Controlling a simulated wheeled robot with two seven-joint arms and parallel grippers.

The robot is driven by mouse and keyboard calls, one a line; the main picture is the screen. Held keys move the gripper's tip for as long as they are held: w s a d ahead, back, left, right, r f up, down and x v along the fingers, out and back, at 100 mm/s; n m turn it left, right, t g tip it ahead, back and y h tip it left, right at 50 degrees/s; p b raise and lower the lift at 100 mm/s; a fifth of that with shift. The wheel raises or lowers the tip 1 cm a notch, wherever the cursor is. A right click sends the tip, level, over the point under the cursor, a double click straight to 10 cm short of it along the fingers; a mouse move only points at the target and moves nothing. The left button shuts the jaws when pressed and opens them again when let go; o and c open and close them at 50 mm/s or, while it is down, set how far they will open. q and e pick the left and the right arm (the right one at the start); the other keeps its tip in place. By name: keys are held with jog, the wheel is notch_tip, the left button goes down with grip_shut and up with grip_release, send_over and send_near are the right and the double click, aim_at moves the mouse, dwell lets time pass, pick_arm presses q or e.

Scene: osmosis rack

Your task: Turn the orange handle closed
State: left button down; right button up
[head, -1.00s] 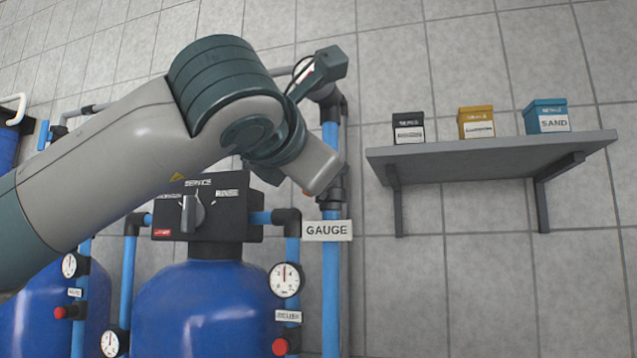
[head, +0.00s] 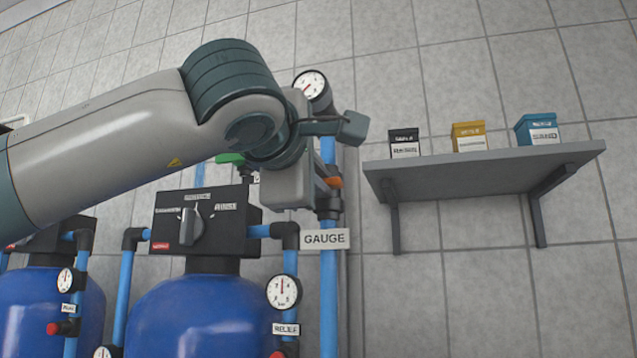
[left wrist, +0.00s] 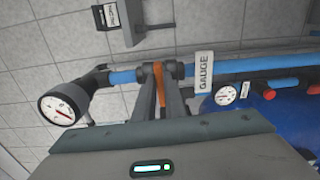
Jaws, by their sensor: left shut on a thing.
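The orange handle (left wrist: 159,88) sits on a dark valve body (left wrist: 174,70) in the blue pipe, between the two fingers of my left gripper (left wrist: 160,98) in the left wrist view. The fingers are shut on it. In the head view a small orange part of the handle (head: 333,182) shows at the pipe, beside my left gripper (head: 318,180), whose fingers are mostly hidden by the wrist. The handle points out from the pipe in the left wrist view. My right gripper is not in view.
A GAUGE sign (head: 325,239) hangs just below the valve. A round gauge (head: 311,86) sits above it. A black control head (head: 198,222) tops a blue tank (head: 205,310) at left. A grey shelf (head: 480,172) with several small boxes is at right.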

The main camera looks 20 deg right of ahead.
pick_arm(q)
jog(key=shift+m, duration=0.3)
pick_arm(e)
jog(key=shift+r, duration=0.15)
pick_arm(q)
jog(key=c, duration=1.8)
grip_release()
jog(key=shift+s, duration=0.1)
